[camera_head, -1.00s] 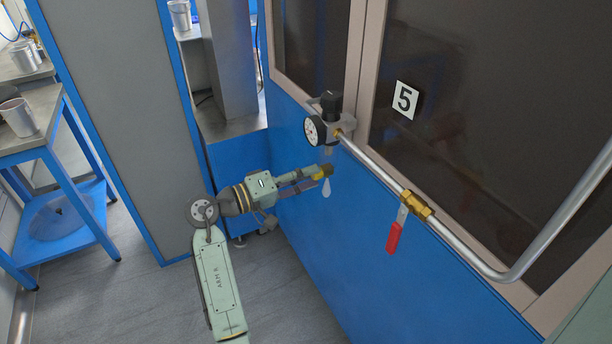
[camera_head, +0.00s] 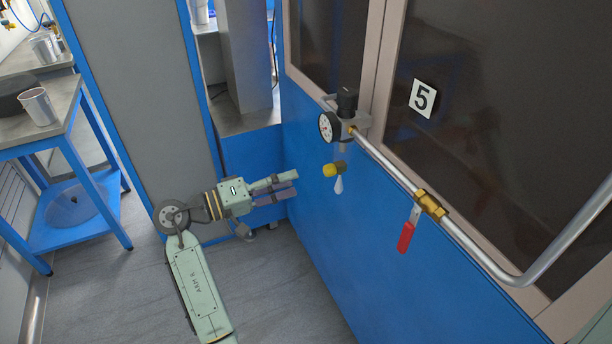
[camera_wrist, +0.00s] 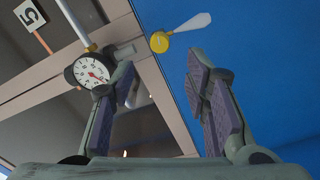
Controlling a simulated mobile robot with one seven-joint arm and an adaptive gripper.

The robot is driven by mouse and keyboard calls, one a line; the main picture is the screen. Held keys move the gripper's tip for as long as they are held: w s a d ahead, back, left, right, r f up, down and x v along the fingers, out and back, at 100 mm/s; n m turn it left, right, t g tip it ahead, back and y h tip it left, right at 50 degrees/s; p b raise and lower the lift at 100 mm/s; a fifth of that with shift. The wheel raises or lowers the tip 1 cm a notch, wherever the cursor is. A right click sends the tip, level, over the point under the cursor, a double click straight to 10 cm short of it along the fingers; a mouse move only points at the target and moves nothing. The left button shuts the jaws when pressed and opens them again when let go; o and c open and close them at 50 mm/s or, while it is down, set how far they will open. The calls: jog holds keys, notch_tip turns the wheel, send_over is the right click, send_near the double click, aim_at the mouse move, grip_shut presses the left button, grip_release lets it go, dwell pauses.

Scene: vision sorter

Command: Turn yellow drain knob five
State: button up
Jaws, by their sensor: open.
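The yellow drain knob (camera_head: 330,170) sits below the gauge unit on the blue panel, with a pale drop-shaped piece (camera_head: 338,186) hanging under it. The white number five sign (camera_head: 422,98) is on the dark window above right. My gripper (camera_head: 294,183) is open and empty, to the left of the knob and apart from it. In the wrist view the knob (camera_wrist: 159,42) lies beyond the gap between the open fingers (camera_wrist: 160,85), towards the top of the picture, with its pale piece pointing up right.
A round gauge (camera_head: 327,127) with a black-topped regulator (camera_head: 347,101) is just above the knob. A metal pipe (camera_head: 385,166) runs right to a brass valve with a red handle (camera_head: 406,237). A blue-framed bench with metal cups (camera_head: 38,107) stands far left.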

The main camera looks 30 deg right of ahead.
jog(key=shift+a, duration=1.7)
jog(key=shift+w, duration=0.1)
